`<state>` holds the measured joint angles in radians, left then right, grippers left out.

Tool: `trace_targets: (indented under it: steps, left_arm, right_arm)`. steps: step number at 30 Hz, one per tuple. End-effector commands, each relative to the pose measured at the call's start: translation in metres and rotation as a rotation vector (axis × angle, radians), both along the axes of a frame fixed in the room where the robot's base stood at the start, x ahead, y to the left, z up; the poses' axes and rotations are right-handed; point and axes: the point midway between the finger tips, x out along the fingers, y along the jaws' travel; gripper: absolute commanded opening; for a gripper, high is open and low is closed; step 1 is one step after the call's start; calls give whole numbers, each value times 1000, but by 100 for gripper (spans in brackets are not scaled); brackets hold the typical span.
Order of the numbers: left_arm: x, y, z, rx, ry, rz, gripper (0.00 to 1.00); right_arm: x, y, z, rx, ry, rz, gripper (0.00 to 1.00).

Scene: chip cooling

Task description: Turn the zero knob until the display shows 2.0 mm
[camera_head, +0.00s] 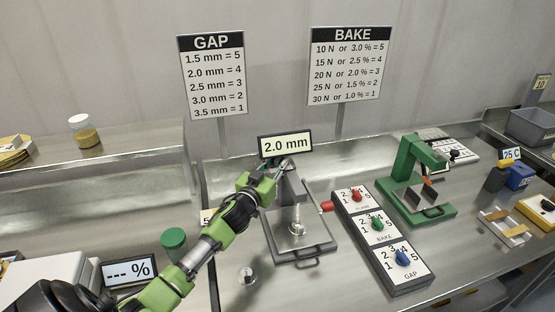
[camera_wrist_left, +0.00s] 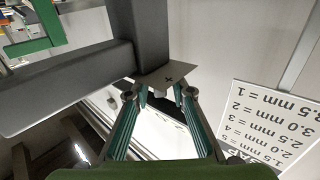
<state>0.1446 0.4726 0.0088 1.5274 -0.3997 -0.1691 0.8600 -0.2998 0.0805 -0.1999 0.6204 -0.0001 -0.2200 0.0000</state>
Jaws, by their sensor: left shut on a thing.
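The display (camera_head: 285,145) on the gauge reads 2.0 mm. The gauge (camera_head: 292,190) is a grey stand on a base with a handle, with a post on its plate and a red part at its right side. My left gripper (camera_head: 285,168) reaches to the top of the gauge, just below the display. In the left wrist view my left gripper (camera_wrist_left: 157,92) is shut on the zero knob (camera_wrist_left: 159,95), a small pale piece mostly hidden between the fingertips. A grey plate with a plus mark (camera_wrist_left: 167,76) is just beyond it. My right gripper is not in view.
A GAP sign (camera_head: 212,75) and a BAKE sign (camera_head: 347,65) stand behind the bench. A panel with red, green and blue dials (camera_head: 383,240) is right of the gauge. A green press (camera_head: 415,180) stands farther right. A green-lidded jar (camera_head: 174,244) is near my left arm.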

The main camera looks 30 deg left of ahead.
Motion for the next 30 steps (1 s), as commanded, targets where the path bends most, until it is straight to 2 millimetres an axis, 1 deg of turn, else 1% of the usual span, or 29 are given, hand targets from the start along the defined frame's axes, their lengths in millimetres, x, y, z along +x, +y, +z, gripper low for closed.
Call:
trace_targets:
  steps: [10, 11, 12, 20, 23, 26, 30]
  left_arm:
    - [0, 1, -1, -2, 1, -14, 0]
    - [0, 1, -1, -2, 1, -13, 24]
    - [0, 1, -1, -2, 1, -13, 28]
    - [-1, 1, -1, -2, 0, -13, 28]
    - [-5, 0, -1, -2, 0, -13, 28]
    - [-15, -2, -2, -1, 1, -13, 28]
    - [-39, -5, -3, -3, 3, -14, 28]
  right_arm:
    - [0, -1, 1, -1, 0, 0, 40]
    - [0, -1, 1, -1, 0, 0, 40]
    - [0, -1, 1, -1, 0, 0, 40]
    - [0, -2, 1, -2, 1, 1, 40]
    - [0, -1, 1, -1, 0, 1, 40]
    - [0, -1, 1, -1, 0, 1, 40]
    - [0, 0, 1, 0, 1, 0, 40]
